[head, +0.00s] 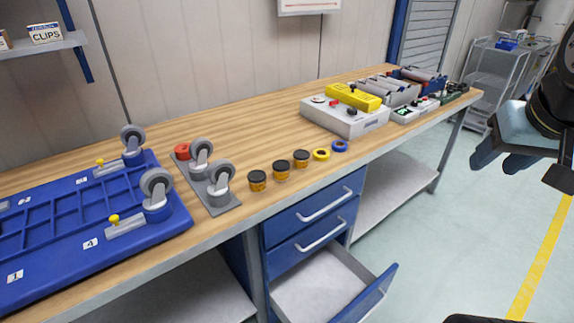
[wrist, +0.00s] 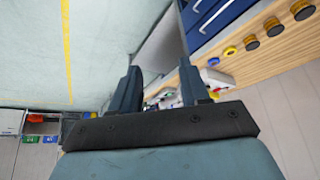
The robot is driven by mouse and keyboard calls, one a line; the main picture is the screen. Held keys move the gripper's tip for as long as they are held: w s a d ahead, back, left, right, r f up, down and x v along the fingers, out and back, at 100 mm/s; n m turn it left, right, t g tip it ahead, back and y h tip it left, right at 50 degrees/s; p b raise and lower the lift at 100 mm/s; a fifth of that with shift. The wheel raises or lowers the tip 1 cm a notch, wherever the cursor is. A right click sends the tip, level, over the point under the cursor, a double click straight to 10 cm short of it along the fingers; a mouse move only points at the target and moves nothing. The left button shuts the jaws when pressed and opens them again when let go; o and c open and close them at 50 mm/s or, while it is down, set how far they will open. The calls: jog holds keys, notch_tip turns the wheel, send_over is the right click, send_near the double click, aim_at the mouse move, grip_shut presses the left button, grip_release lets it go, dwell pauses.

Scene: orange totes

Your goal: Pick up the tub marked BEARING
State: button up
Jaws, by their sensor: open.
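Three small amber tubs with black lids stand in a row near the front edge of the wooden bench: a left tub (head: 257,181), a middle tub (head: 281,171) and a right tub (head: 301,159). No marking on them is readable, so I cannot tell which one says BEARING. In the wrist view the tubs show at the upper right, the nearest to the middle being one tub (wrist: 251,43). My gripper (head: 497,162) is open and empty, out over the floor to the right of the bench, well apart from the tubs. Its two fingers (wrist: 160,68) stand apart in the wrist view.
A yellow ring (head: 321,155) and a blue ring (head: 340,146) lie right of the tubs. Left are caster wheels on a grey plate (head: 222,205) and a blue panel (head: 60,225). A control box (head: 345,118) stands behind. An open drawer (head: 335,290) juts out below the bench.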

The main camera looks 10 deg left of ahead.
jog(key=shift+o, duration=0.8)
jog(key=shift+w+a, duration=0.1)
jog(key=shift+w, duration=0.15)
jog(key=shift+o, duration=0.8)
jog(key=w+a+f+n+t+y, duration=0.1)
jog(key=w+a+f, duration=0.3)
jog(key=w+a, duration=0.5)
jog(key=shift+w+a+n+t+y, duration=0.3)
jog(key=shift+w+n+y, duration=0.25)
jog(key=shift+y, duration=0.25)
jog(key=n+t+y, duration=0.3)
jog(key=t, duration=0.1)
send_near(282, 167)
jog(key=shift+x, duration=5.85)
